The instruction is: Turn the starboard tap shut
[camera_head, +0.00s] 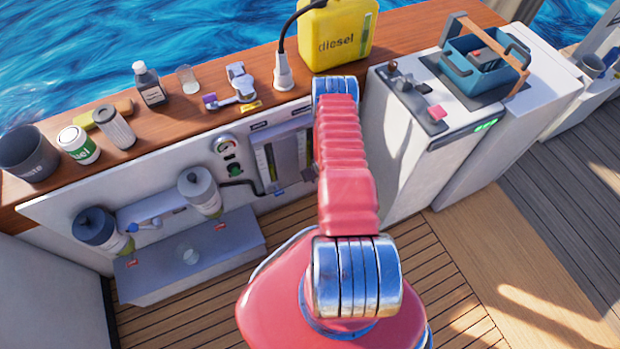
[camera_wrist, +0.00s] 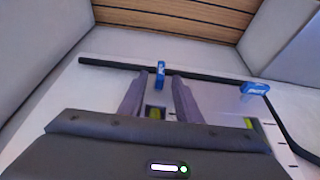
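Two small blue tap handles show on the pale panel in the wrist view. One tap (camera_wrist: 160,73) looks narrow, its long side pointing up the picture, and appears between my fingertips. The other tap (camera_wrist: 255,88) lies crosswise to the right, with unreadable white lettering. My gripper (camera_wrist: 158,80) is open, with a finger on either side of the narrow tap; contact is not clear. In the head view, one blue tap (camera_head: 279,192) shows below the gauge panel (camera_head: 286,160); my arm hides my gripper and part of that area. No readable label marks starboard.
Two filters, one dark-topped (camera_head: 97,228) and one pale (camera_head: 200,190), stand left above a grey tray (camera_head: 190,258). A black hose (camera_head: 238,184) runs to the gauge panel. A yellow diesel can (camera_head: 338,38) stands on the wooden ledge. A white cabinet (camera_head: 410,150) stands right.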

